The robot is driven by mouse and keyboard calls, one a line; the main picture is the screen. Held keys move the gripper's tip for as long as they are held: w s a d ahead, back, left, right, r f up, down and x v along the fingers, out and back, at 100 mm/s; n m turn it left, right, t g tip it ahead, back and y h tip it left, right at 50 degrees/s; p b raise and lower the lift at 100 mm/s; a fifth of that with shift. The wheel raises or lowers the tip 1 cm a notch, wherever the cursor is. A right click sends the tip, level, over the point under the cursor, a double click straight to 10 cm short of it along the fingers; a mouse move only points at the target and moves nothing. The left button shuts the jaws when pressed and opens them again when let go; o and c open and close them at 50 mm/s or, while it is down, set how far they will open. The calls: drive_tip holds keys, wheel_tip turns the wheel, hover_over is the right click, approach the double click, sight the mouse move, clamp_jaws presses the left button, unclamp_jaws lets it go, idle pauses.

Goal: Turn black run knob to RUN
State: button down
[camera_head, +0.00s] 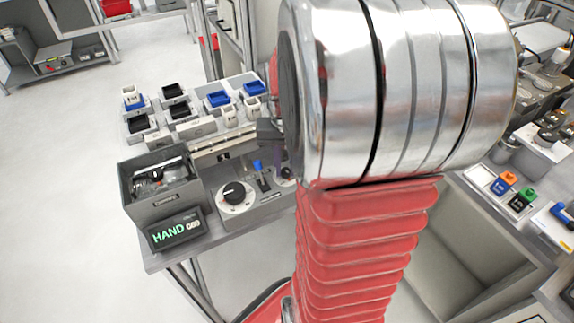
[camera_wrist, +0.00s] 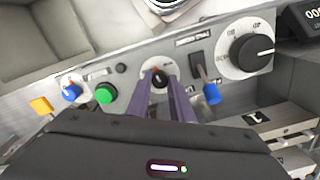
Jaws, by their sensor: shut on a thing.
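In the wrist view a small black run knob (camera_wrist: 159,79) sits on a white round dial on the grey control panel (camera_wrist: 135,76). The two purple fingers of my gripper (camera_wrist: 160,85) reach the knob from both sides and are shut on it. The dial's printing is too small to read. In the head view the gripper (camera_head: 283,157) is mostly hidden behind my arm, at the right part of the panel. The knob there is largely hidden. A display box (camera_head: 175,231) at the front corner shows HAND in green.
In the wrist view a blue-tipped lever (camera_wrist: 210,93) and a large black dial (camera_wrist: 250,50) stand right of the fingers. A green button (camera_wrist: 105,93) and a blue knob (camera_wrist: 71,92) lie left. A grey bin (camera_head: 163,205) stands left of the panel.

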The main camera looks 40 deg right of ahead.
sight(287, 170)
drive_tip(key=m, duration=0.5)
drive_tip(key=shift+d+m, duration=0.15)
drive_tip(key=shift+m, duration=0.15)
drive_tip(key=m, duration=0.4)
drive_tip(key=shift+m, duration=0.4)
drive_tip(key=shift+s, duration=0.1)
drive_tip(key=c, duration=1.6)
unclamp_jaws()
drive_tip(key=shift+o, duration=0.2)
wheel_tip(287, 170, up, 14)
drive_tip(key=shift+f, duration=0.1)
